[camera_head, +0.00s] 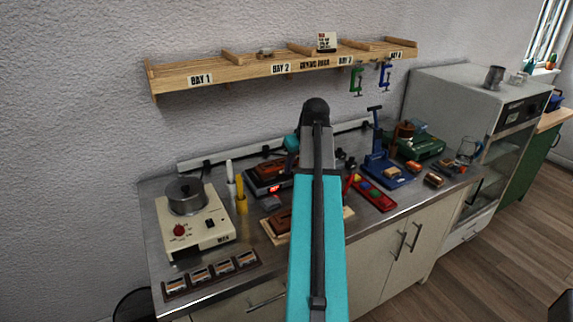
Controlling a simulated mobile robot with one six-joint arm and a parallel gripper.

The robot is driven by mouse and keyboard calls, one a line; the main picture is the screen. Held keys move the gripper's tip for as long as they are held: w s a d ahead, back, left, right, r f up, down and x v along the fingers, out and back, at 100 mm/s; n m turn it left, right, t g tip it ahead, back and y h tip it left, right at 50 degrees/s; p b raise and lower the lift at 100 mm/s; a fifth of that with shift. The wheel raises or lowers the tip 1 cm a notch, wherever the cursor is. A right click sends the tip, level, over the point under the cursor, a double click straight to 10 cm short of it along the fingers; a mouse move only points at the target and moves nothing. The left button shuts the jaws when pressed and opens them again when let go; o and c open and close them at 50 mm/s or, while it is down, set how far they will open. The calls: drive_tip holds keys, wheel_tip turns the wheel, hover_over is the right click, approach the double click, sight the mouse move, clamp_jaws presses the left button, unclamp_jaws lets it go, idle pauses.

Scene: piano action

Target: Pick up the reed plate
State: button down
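I cannot single out the reed plate with certainty. A small grey flat piece (271,203) lies on the steel bench in front of the scale and may be it. My teal arm rises through the middle of the view and covers part of the bench. A teal wrist part of mine shows just left of the arm's black elbow, above the scale. My gripper's fingers are too small and too hidden there to make out, so I cannot tell whether they are open or hold anything.
A hot plate (208,232) with a pot (186,196) stands at the left. A scale (262,187) with a red display carries a brown block. A wooden board (272,238), a red tray (380,202) and a blue press (385,178) crowd the bench. A labelled shelf (235,75) hangs above.

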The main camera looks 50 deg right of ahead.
drive_tip(key=shift+s+a+r, duration=0.1)
drive_tip(key=shift+s+a, duration=0.1)
drive_tip(key=shift+s, duration=1)
drive_tip(key=shift+s, duration=0.1)
